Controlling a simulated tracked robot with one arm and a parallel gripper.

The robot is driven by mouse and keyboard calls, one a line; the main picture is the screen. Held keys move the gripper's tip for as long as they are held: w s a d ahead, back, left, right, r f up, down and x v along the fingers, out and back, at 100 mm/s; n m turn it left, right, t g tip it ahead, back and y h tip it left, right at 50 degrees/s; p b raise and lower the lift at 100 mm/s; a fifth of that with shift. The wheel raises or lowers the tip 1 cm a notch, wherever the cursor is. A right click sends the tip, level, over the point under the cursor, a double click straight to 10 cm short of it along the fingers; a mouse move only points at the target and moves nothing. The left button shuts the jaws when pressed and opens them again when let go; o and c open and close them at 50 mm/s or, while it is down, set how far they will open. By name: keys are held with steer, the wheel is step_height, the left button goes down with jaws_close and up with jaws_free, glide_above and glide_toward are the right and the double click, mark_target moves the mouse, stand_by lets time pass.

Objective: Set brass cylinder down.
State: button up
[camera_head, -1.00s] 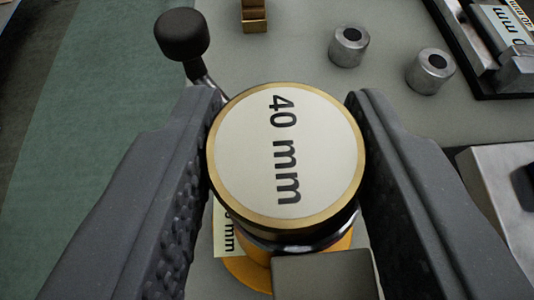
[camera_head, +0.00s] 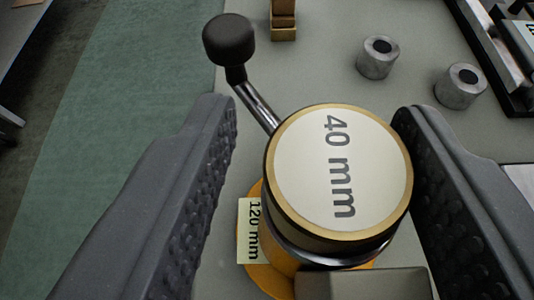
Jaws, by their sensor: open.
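The brass cylinder (camera_head: 340,172) stands upright between my fingers, its white top disc reading "40 mm" inside a brass rim. My gripper (camera_head: 316,125) is open around it. A clear gap shows between the left finger and the cylinder. The right finger is close to the cylinder's right side, and I cannot tell whether it touches. The cylinder appears to sit on top of a stack with a dark ring and an orange-yellow base (camera_head: 268,281). What lies directly under it is mostly hidden.
A lever with a black knob (camera_head: 229,40) rises behind the cylinder's left side. A "120 mm" label (camera_head: 250,231) is at the base. A grey block (camera_head: 365,284) is in front. Two metal bushings (camera_head: 378,58) (camera_head: 461,86) and a brass block (camera_head: 284,20) stand behind on the grey surface.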

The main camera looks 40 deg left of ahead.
mark_target(317, 281)
steer(key=f, duration=0.1)
steer(key=s+d+f, duration=0.1)
steer(key=shift+f+g+h, duration=0.3)
steer(key=shift+f+g, duration=0.05)
steer(key=shift+g, duration=0.05)
steer(key=shift+s+d+r, duration=0.1)
steer(key=shift+s+d, duration=0.15)
steer(key=shift+s, duration=0.05)
steer(key=w+r+p+v, duration=0.1)
steer(key=r+v, duration=0.1)
steer(key=v, duration=0.9)
steer(key=shift+a, duration=0.15)
steer(key=shift+s, duration=0.1)
